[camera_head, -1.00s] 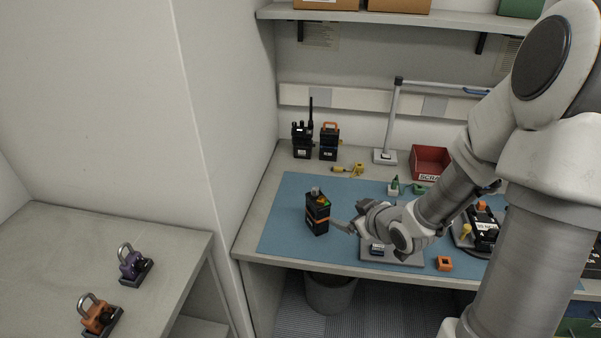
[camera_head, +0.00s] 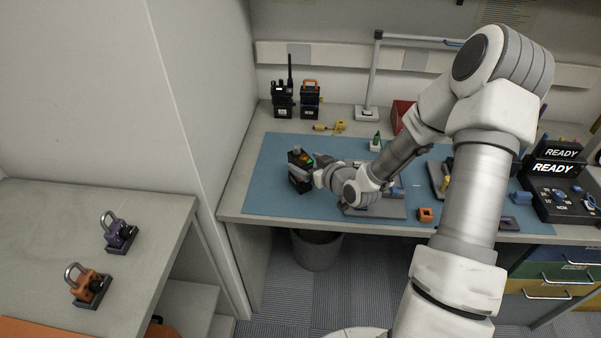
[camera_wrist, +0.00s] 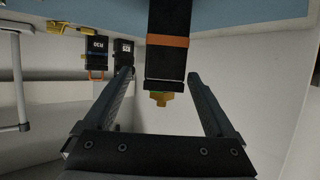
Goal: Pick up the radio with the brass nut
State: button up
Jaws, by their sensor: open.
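The radio with the brass nut (camera_head: 297,156) stands upright on the blue mat near its left side. In the wrist view my gripper (camera_wrist: 160,76) is open, with a finger on each side of the radio's top end and gaps visible on both sides.
Two other black radios (camera_head: 282,98) (camera_head: 310,97) stand at the back left, one with an orange handle. A yellow tool (camera_head: 330,127) lies behind the mat (camera_head: 262,180). A grey plate and orange block (camera_head: 425,215) are to the right. Padlocks (camera_head: 118,232) (camera_head: 88,285) sit on the left bench.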

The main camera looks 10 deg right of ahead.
jog(key=shift+x, duration=3.05)
jog(key=shift+s+a+f, duration=0.15)
jog(key=shift+a+f, duration=0.05)
grip_shut()
